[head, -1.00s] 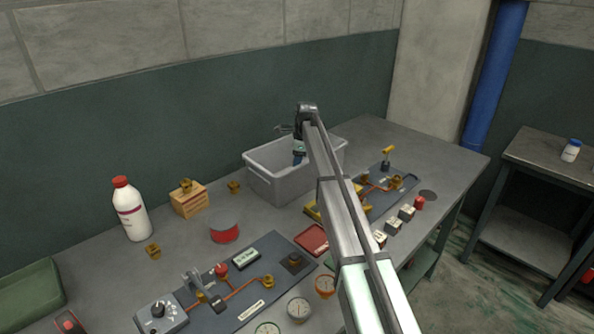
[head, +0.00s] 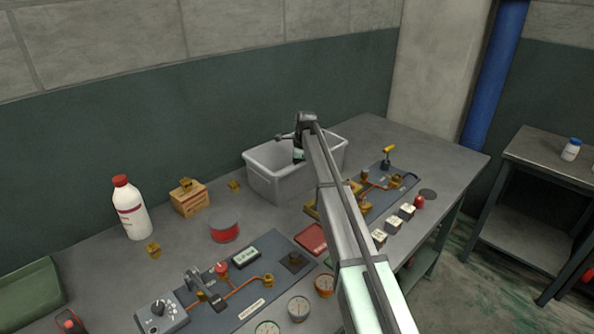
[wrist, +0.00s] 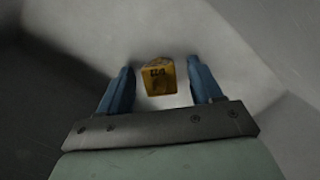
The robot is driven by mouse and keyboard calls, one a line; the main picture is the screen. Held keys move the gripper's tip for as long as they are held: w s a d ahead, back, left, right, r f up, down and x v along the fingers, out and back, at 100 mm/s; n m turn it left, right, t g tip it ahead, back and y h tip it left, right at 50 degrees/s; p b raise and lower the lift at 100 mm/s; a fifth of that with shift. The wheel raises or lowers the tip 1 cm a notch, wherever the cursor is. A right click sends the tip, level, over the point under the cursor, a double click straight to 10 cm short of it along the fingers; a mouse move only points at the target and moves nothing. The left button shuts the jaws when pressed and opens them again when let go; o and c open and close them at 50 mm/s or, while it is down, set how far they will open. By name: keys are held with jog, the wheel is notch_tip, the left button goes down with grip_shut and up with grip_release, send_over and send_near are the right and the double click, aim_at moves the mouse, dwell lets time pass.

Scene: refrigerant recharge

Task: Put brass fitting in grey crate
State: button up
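The grey crate (head: 272,181) stands at the back of the bench, and my arm reaches into it. In the wrist view my gripper (wrist: 160,66) has its two blue fingers apart. A brass fitting (wrist: 160,77) shows between the fingers, with a gap on each side, against the pale crate interior. I cannot tell whether it rests on the crate floor. In the head view the fingers and this fitting are hidden. Other brass fittings are on the bench left of the crate (head: 234,185), near the bottle (head: 153,249) and on a small wooden box (head: 186,185).
A white bottle with a red cap (head: 130,208), a red-and-grey tin (head: 224,229) and the wooden box (head: 190,203) stand left of the crate. A dark panel with copper pipes (head: 225,285) lies in front. Bench at the back right is clear.

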notch_tip(320, 180, up, 12)
jog(key=d, duration=0.1)
jog(key=shift+d, duration=0.4)
dwell(0.3)
